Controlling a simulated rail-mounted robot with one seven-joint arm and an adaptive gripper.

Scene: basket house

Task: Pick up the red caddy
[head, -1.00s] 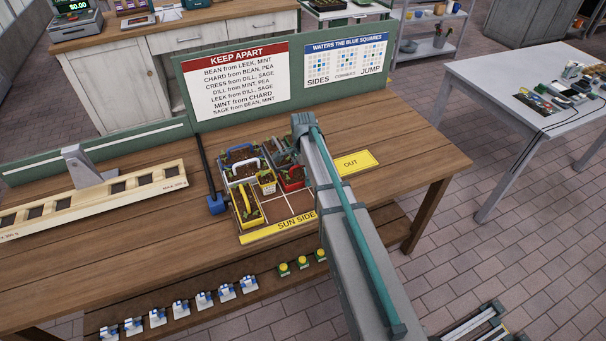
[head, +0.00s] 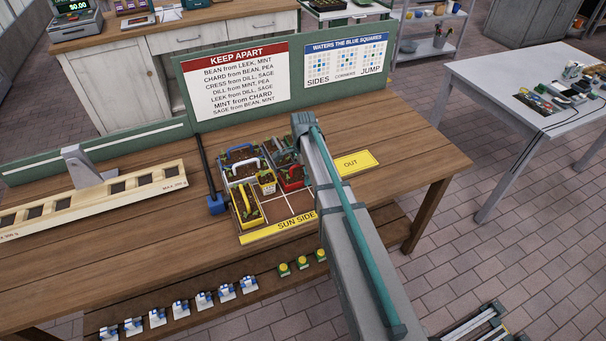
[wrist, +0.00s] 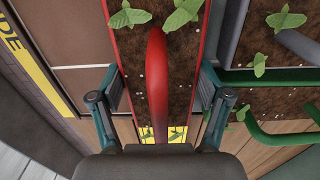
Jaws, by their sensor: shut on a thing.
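The red caddy (wrist: 198,40), a narrow soil-filled box with seedlings and an arched red handle, fills the middle of the wrist view. My gripper (wrist: 160,92) is shut on it, with one finger against each long side wall and the handle between them. A yellow label shows at the near end. In the head view the red caddy (head: 291,185) stands at the right of the group of caddies, partly behind my arm. The fingers are hidden there. I cannot tell whether the caddy is clear of the board.
A green caddy (wrist: 262,77) and a grey one (wrist: 236,30) stand close on the right in the wrist view. Blue-handled (head: 228,158), white-handled (head: 236,179) and yellow (head: 248,216) caddies stand to the left. Board squares (head: 283,206) in front are bare. A yellow OUT card (head: 358,162) lies right.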

